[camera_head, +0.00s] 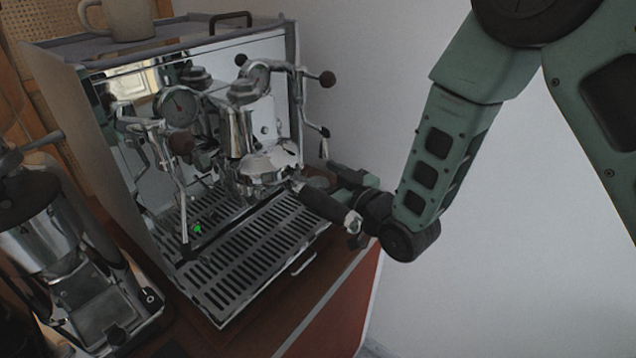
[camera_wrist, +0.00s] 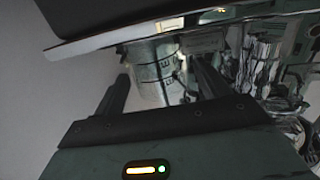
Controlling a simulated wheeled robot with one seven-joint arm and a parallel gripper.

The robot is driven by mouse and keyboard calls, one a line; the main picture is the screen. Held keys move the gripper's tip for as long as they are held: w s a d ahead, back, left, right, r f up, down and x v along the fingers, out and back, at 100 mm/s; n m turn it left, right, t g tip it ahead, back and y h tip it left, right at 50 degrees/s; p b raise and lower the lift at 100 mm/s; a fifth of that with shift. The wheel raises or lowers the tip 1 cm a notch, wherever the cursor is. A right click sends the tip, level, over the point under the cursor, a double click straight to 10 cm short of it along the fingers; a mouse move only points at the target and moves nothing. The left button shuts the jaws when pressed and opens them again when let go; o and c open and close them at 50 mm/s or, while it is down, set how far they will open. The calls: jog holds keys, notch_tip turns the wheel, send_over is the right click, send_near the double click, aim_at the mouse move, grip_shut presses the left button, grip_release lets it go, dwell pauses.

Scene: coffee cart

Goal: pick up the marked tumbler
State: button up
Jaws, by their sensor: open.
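The marked tumbler (camera_wrist: 150,72) shows in the wrist view as a clear glass with dark marks on its side. It appears between the two fingers of my gripper (camera_wrist: 160,70), which are spread apart, with a gap visible on the left. I cannot tell how deep it sits between them. In the head view my gripper (camera_head: 345,180) is at the right side of the espresso machine, beside the black portafilter handle (camera_head: 322,206). I cannot make out the tumbler in the head view.
The espresso machine (camera_head: 210,120) has a slatted drip tray (camera_head: 250,262) with a small green spot on it. A coffee grinder (camera_head: 60,260) stands at the left. A beige mug (camera_head: 128,18) sits on top of the machine.

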jog(key=shift+w+a, duration=0.3)
jog(key=shift+w, duration=0.05)
jog(key=shift+c, duration=0.3)
jog(key=c, duration=1.1)
jog(key=shift+r, duration=0.1)
